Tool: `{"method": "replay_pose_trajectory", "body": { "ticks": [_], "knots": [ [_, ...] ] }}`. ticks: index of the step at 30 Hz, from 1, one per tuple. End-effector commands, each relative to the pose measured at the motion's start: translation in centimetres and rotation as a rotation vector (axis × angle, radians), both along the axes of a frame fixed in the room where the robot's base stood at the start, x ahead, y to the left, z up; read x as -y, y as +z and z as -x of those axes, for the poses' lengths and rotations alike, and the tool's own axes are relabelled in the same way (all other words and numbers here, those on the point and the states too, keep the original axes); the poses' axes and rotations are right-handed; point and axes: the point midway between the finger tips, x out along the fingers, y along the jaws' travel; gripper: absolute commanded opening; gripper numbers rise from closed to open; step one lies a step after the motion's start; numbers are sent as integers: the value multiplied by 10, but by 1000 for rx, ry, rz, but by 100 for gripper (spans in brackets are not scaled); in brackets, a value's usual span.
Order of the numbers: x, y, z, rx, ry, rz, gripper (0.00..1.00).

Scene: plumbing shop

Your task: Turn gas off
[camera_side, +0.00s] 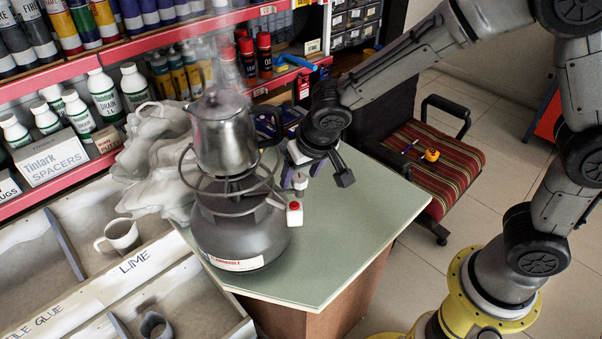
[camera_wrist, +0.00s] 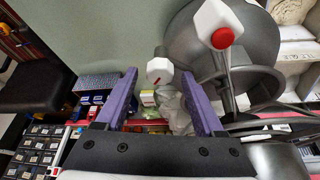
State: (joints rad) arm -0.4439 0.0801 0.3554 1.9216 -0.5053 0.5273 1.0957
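A dark grey gas bottle (camera_side: 240,238) stands on the green counter top, with a burner and a metal kettle (camera_side: 222,135) on it. Faint steam shows above the kettle. A small pale knob (camera_side: 299,182) sticks out at the bottle's right; in the wrist view this knob (camera_wrist: 160,70) is faceted with a red mark. A white part with a red button (camera_side: 294,212) is beside it, and in the wrist view this red-buttoned part (camera_wrist: 218,30) is right of the knob. My gripper (camera_side: 307,172) is open, its purple fingers on either side of the knob's line; contact cannot be told.
Shelves with bottles and a red edge (camera_side: 120,50) stand at the back. Bins with a mug (camera_side: 120,237) are at left. The counter top (camera_side: 350,225) is clear at right, near a striped chair (camera_side: 440,165).

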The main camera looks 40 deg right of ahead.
Motion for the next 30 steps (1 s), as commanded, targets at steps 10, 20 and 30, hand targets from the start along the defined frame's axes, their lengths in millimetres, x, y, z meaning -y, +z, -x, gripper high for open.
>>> {"method": "replay_pose_trajectory", "body": {
  "ticks": [10, 20, 30],
  "knots": [
    [0, 2, 1, -1, 1, 1, 72],
    [-6, 53, 21, 3, 2, -3, 72],
    [-12, 112, 45, 0, 1, -2, 72]
  ]
}}
